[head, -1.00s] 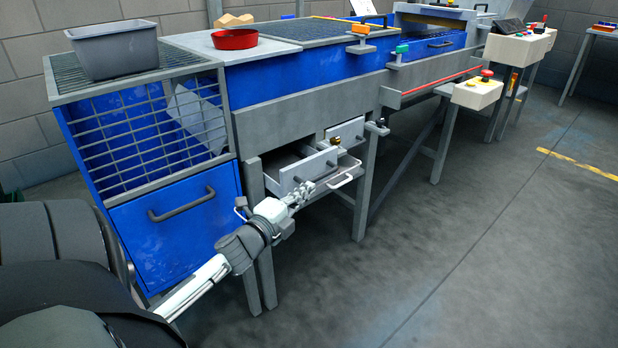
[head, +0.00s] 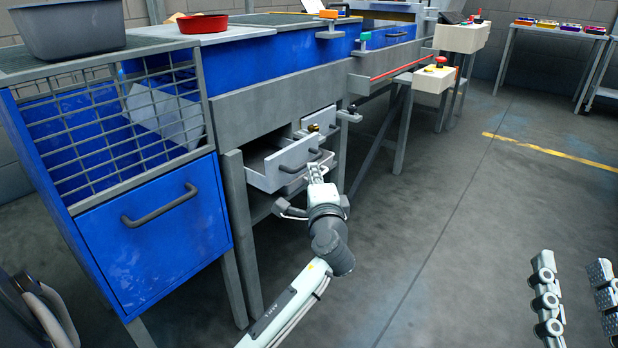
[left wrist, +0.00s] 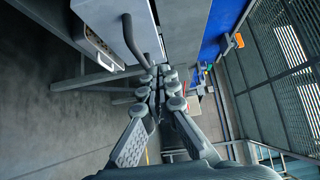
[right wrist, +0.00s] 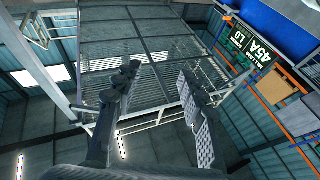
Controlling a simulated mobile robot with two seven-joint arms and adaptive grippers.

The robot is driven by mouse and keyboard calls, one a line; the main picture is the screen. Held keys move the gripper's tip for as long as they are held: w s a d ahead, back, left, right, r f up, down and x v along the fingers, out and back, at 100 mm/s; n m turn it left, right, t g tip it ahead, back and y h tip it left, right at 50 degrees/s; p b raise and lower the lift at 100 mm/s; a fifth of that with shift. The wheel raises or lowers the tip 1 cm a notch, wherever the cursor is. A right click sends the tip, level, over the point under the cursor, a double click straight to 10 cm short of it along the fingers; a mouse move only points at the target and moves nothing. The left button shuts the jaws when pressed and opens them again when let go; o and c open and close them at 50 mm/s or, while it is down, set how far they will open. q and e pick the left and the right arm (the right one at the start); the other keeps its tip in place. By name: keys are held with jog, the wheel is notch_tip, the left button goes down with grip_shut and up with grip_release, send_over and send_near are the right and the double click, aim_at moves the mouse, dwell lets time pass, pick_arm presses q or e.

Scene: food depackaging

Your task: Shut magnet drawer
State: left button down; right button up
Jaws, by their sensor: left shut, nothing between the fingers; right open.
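A grey drawer (head: 285,163) under the machine stands pulled out, its inside partly visible. Its front carries a dark bar handle (head: 301,164). The drawer front (left wrist: 112,22) and handle (left wrist: 136,42) also show in the left wrist view. My left gripper (head: 316,172) is shut and empty in front of the drawer, near the handle's right end. Its fingertips (left wrist: 160,76) are close beside the handle; I cannot tell whether they touch. My right gripper (head: 577,290) is open and empty at the lower right, far from the drawer; its spread fingers (right wrist: 158,85) show in its wrist view.
A second drawer (head: 320,121) with a brass knob sits just behind to the right. Table legs (head: 243,240) flank the drawers. A blue cabinet front (head: 160,230) stands at left. A control box (head: 434,78) stands further right. The floor (head: 440,240) to the right is clear.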

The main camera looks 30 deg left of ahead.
aim_at(294, 147)
pick_arm(q)
jog(key=x, duration=0.6)
jog(key=a, duration=0.3)
jog(key=shift+w+a, duration=0.1)
jog(key=shift+a, duration=0.5)
pick_arm(e)
jog(key=shift+s+d+r+t, duration=0.15)
jog(key=shift+d+r+t, duration=0.05)
jog(key=shift+r+t, duration=0.35)
jog(key=shift+r, duration=0.1)
pick_arm(q)
jog(key=a, duration=0.9)
jog(key=shift+w+a, duration=0.15)
jog(key=shift+w, duration=0.25)
jog(key=shift+a, duration=0.2)
pick_arm(e)
jog(key=f+g, duration=0.1)
jog(key=w+f+g, duration=0.1)
jog(key=f, duration=0.1)
pick_arm(q)
jog(key=shift+r, duration=0.1)
jog(key=shift+p, duration=0.3)
pick_arm(e)
jog(key=shift+d, duration=0.15)
